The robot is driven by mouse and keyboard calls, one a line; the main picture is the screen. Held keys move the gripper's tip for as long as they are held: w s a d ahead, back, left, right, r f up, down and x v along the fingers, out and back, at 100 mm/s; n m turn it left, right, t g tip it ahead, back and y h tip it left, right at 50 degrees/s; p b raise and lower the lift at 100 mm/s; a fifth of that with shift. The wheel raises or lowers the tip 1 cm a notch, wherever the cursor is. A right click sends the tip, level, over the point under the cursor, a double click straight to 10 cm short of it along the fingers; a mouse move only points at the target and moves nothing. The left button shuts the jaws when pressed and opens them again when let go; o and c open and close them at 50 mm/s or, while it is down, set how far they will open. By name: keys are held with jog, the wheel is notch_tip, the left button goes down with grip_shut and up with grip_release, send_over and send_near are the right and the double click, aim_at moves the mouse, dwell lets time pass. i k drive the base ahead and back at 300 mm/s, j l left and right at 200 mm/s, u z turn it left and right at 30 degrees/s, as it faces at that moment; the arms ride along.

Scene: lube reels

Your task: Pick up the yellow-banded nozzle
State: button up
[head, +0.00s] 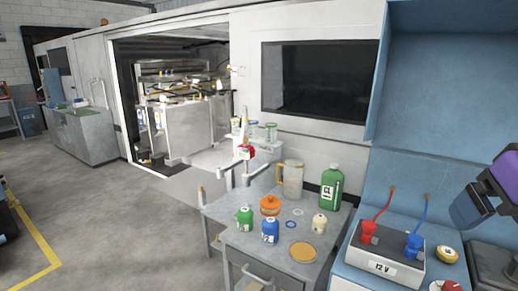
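A small pale nozzle-like piece with a yellowish part (201,195) stands upright at the back left corner of the grey cart. A second small pale-yellow fitting (238,70) sticks out from the white wall panel left of the dark window. Both are too small to tell for sure which one carries a yellow band. A taller white upright piece with a red part (246,151) stands behind the cart. I cannot make out my gripper's fingers anywhere in this view.
The grey cart (232,240) holds green and blue bottles, an orange pot, a clear jug (290,180), and a large green bottle (331,187). A 12 V box (383,267) sits on the blue bench at right. A dark purple-sided body (500,182) juts in at the right edge. Open floor lies left.

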aim_at(242, 154)
jog(key=i+j+u, duration=0.1)
jog(key=j, duration=0.25)
jog(key=i+j+u, duration=0.15)
jog(key=j, duration=0.15)
jog(key=i+j+u, duration=1.25)
jog(key=i+u, duration=0.2)
jog(key=i, duration=0.55)
jog(key=i+j+z, duration=0.15)
jog(key=i, duration=0.9)
jog(key=i+l+z, duration=0.1)
jog(key=z, duration=0.3)
jog(key=i+z, duration=0.4)
jog(key=i+j+z, duration=0.1)
jog(key=z, duration=0.3)
jog(key=i+j+z, duration=0.15)
jog(key=z, duration=0.25)
jog(key=i+l+z, duration=0.2)
jog(key=z, duration=0.25)
jog(key=i+z, duration=0.85)
jog(key=i+j+z, duration=0.1)
jog(key=z, duration=0.35)
jog(key=k+l+u, duration=0.15)
jog(key=k, duration=0.25)
